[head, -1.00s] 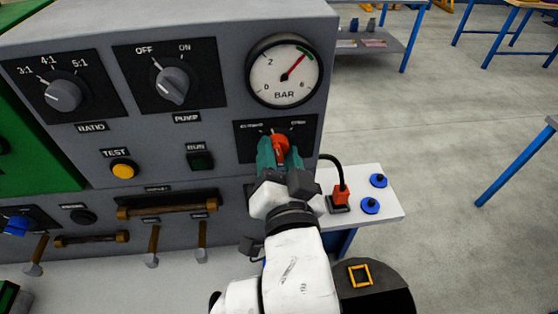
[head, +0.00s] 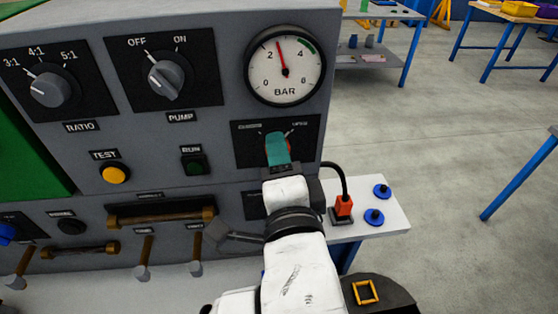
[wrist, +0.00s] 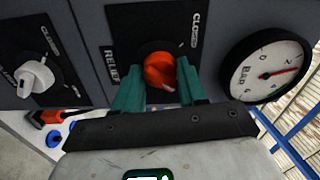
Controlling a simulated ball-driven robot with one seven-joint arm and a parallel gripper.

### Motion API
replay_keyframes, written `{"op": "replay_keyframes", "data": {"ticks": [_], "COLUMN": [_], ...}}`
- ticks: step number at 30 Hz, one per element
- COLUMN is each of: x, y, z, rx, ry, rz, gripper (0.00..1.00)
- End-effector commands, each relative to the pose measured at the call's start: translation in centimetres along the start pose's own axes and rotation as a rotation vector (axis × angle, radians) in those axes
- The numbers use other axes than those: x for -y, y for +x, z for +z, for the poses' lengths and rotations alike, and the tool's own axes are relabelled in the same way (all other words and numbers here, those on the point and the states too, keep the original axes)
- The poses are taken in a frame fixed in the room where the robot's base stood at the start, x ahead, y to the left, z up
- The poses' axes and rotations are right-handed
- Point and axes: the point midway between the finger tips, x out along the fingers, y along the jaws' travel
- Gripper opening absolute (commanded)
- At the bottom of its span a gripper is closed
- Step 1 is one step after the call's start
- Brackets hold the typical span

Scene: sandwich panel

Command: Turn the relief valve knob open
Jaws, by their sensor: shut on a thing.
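The relief valve knob is orange-red and sits on a black plate (head: 305,129) under the pressure gauge (head: 285,67). In the head view my gripper (head: 277,140) covers most of it, and only a sliver of red shows. The wrist view shows the knob (wrist: 159,70) between my two teal fingers, with a pale mark on its lower side, away from the CLOSED label (wrist: 195,30). My gripper is shut on the knob. The plate's label at right in the head view looks like OPEN; the wrist view does not show it clearly. The gauge needle stands between 2 and 4.
The ratio knob (head: 52,88), pump knob (head: 166,80), yellow test button (head: 114,173) and run button (head: 194,165) are left on the panel. A red plug (head: 342,206) with a black cable stands close right of my wrist. Open floor lies farther right.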

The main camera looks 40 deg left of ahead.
Motion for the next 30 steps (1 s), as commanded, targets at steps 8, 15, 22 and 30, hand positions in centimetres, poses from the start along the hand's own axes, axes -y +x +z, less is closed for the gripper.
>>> {"op": "replay_keyframes", "data": {"ticks": [8, 15, 22, 30], "x": [-0.17, -0.15, -0.16, -0.14], "y": [0.00, 0.01, 0.01, 0.01], "z": [-0.01, -0.02, -0.02, -0.02], "rx": [-0.001, -0.001, -0.001, -0.001], "ry": [0.116, 0.150, 0.152, 0.152], "rz": [0.003, 0.004, 0.004, 0.004], "gripper": [0.11, 0.10, 0.10, 0.53]}}
